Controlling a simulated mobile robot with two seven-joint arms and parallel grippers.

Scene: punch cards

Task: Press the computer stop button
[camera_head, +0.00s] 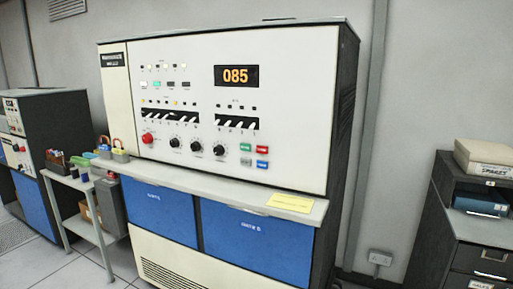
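A large cream computer cabinet (310,110) stands in the middle of the view, its control panel facing me. At the panel's lower right is a small cluster of coloured buttons: a green button (245,147), a red button (262,149), a grey-green button (246,161) and a blue button (262,164). A round red knob or button (147,138) sits at the panel's lower left. The labels are too small to read, so I cannot tell which is marked stop. An orange display (236,76) reads 085. Neither gripper is in view.
A ledge (200,184) with a yellow note (290,203) juts out below the panel. A small side table (83,184) with coloured items stands left, before another machine (55,115). A dark cabinet (450,225) with a box (486,160) stands right. Some floor is clear front left.

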